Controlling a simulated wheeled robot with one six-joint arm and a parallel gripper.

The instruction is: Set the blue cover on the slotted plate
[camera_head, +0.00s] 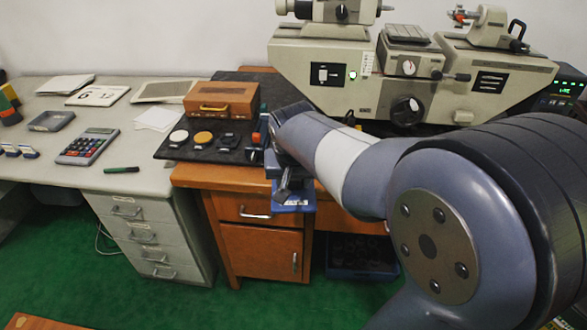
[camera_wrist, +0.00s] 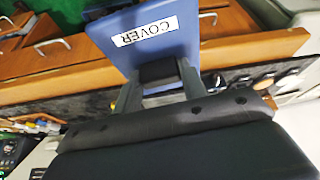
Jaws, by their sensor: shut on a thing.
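The blue cover (camera_head: 295,205) is in my gripper (camera_head: 284,186), in front of the front edge of the wooden desk and below its top. In the wrist view the cover (camera_wrist: 182,48) is a flat blue plate with a white label reading COVER. My gripper (camera_wrist: 158,74) is shut on a dark block at the cover's near edge, between its two fingers. I cannot pick out the slotted plate for sure in either view; my arm hides part of the desk.
A black mat (camera_head: 180,153) on the wooden desk holds a white disc (camera_head: 179,136), a yellow disc (camera_head: 203,137), a dark piece (camera_head: 228,140) and a wooden box (camera_head: 222,101). A large beige machine (camera_head: 320,75) stands behind. A grey desk (camera_head: 60,103) with a calculator (camera_head: 87,146) is left.

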